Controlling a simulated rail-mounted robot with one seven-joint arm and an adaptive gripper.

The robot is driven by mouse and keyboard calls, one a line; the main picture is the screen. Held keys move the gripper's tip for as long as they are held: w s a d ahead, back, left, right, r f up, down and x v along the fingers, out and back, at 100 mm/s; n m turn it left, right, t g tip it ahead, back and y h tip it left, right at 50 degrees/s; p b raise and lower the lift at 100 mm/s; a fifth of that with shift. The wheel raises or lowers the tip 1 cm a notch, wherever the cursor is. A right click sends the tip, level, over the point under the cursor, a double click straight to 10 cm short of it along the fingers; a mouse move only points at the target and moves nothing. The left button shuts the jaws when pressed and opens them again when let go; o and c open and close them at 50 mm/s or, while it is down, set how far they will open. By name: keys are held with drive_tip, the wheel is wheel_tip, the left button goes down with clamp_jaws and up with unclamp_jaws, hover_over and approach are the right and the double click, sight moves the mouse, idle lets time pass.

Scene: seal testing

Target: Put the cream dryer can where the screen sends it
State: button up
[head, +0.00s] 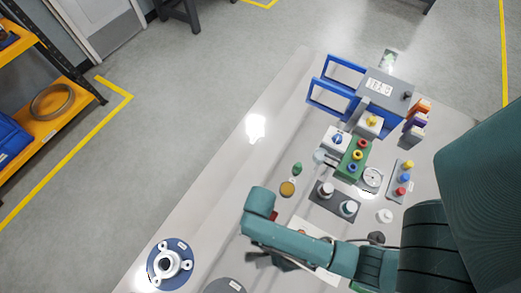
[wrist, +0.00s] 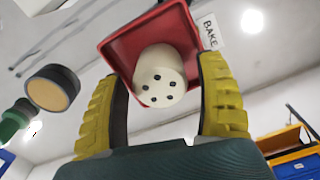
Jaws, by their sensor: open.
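The cream dryer can (wrist: 160,76), with several dark holes in its end face, sits in a red square tray (wrist: 118,48) in the wrist view. A label reading BAKE (wrist: 209,31) is beside the tray. My gripper (wrist: 160,70) is open, with its yellow ribbed fingers on either side of the can. I cannot tell whether either finger touches it. In the head view, my arm hides the can and most of the tray; a small red patch (head: 273,215) shows beside the arm. I cannot make out any screen text.
An amber-topped jar (head: 287,188) and a green item (head: 297,168) stand near the arm. Farther back are a dark holder with white-topped bottles (head: 337,202), a green block (head: 352,158) and a grey box with blue frames (head: 385,92). A blue round flange (head: 170,264) is at lower left.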

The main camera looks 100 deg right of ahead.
wheel_tip(320, 180, up, 12)
drive_tip(key=p, duration=0.3)
drive_tip(key=shift+r, duration=0.1)
drive_tip(key=w+d+r+n+t+h, duration=0.1)
drive_tip(key=w+d+r+t, duration=0.15)
drive_tip(key=w+r, duration=0.35)
drive_tip(key=w+d+r+n+t+h, duration=0.1)
drive_tip(key=w+r+n+t, duration=0.2)
drive_tip(key=w, duration=0.5)
drive_tip(key=w+a+r+n+t+h, duration=0.1)
drive_tip(key=w+a+r+n+t, duration=0.15)
drive_tip(key=w+r+t, duration=0.75)
drive_tip(key=w+a+r+n+t+y, duration=0.1)
drive_tip(key=a+r, duration=0.3)
drive_tip(key=r, duration=0.8)
drive_tip(key=w+a+r+n+t, duration=0.1)
drive_tip(key=a+r+n+t, duration=0.1)
drive_tip(key=r, duration=1)
drive_tip(key=w+a+r+n+t+y, duration=0.1)
drive_tip(key=a+r+t, duration=0.2)
drive_tip(key=a+r, duration=0.3)
wheel_tip(320, 180, up, 6)
drive_tip(key=shift+w+a+f+n+t+y, duration=0.1)
drive_tip(key=shift+w+a+n+t+y, duration=0.2)
drive_tip(key=shift+n+t, duration=0.05)
